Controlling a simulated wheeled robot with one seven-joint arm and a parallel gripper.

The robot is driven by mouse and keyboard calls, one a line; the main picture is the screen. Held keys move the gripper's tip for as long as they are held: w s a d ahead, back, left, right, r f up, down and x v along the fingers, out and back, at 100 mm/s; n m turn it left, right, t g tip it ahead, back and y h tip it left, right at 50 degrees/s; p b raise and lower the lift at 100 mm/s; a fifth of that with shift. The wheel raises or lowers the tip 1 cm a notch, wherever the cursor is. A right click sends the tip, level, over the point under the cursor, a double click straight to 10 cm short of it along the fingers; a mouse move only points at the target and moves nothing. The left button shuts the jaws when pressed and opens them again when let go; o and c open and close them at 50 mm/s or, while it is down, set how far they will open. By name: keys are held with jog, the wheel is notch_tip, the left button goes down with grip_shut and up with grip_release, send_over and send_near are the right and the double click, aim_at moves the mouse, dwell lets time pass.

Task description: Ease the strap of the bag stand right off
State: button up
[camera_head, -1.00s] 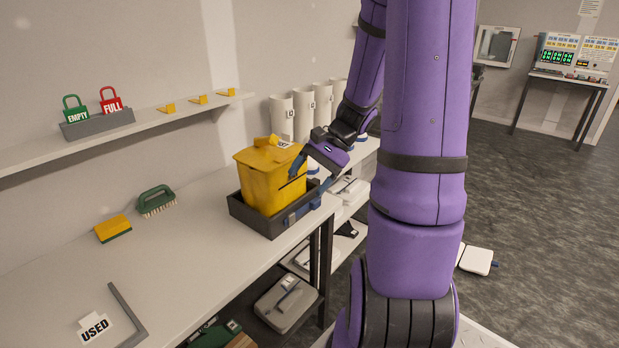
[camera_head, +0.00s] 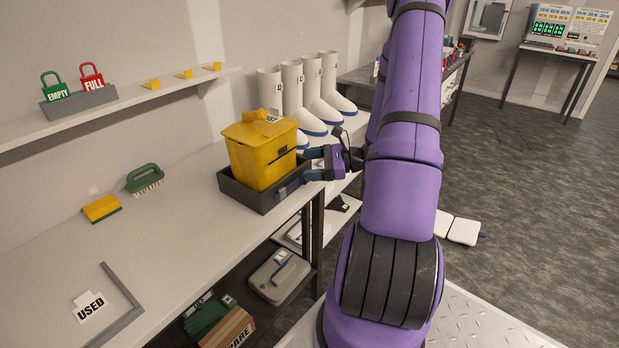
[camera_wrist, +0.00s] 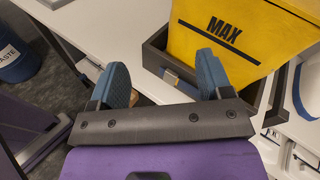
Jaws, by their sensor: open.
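The bag stand is a dark grey open tray (camera_head: 238,193) on the bench's right end, and it also shows in the wrist view (camera_wrist: 153,58). A yellow lidded container marked MAX (camera_head: 262,160) stands upright in it; its front fills the top of the wrist view (camera_wrist: 225,38). A small blue-grey strap piece (camera_head: 282,194) lies against the tray's front wall; in the wrist view a pale catch (camera_wrist: 170,77) shows there. My gripper (camera_head: 307,164) is open, just right of the tray. In the wrist view its blue fingers (camera_wrist: 163,66) spread with the catch between them, apparently not touching.
White boots (camera_head: 312,95) stand behind the tray. A brush (camera_head: 146,180), a sponge (camera_head: 101,208) and a USED label (camera_head: 88,306) lie left on the bench. EMPTY and FULL tags (camera_head: 73,84) stand on the shelf. A grey case (camera_head: 280,278) sits below the bench.

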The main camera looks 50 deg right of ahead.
aim_at(296, 178)
jog(key=s+d+f+m+t+h, duration=0.3)
jog(key=d+f+m+t+h, duration=0.2)
jog(key=d+f+m+h, duration=0.65)
jog(key=w+a+y, duration=0.1)
jog(key=w, duration=0.2)
jog(key=w+a+n+y, duration=0.1)
jog(key=w, duration=0.3)
jog(key=w+a+f+y, duration=0.1)
jog(key=w, duration=0.3)
jog(key=shift+n, duration=0.25)
jog(key=shift+a, duration=0.1)
jog(key=c, duration=1.3)
jog(key=shift+s+a+f, duration=0.1)
jog(key=shift+s+a, duration=0.1)
jog(key=shift+a, duration=1.35)
jog(key=o, duration=1.3)
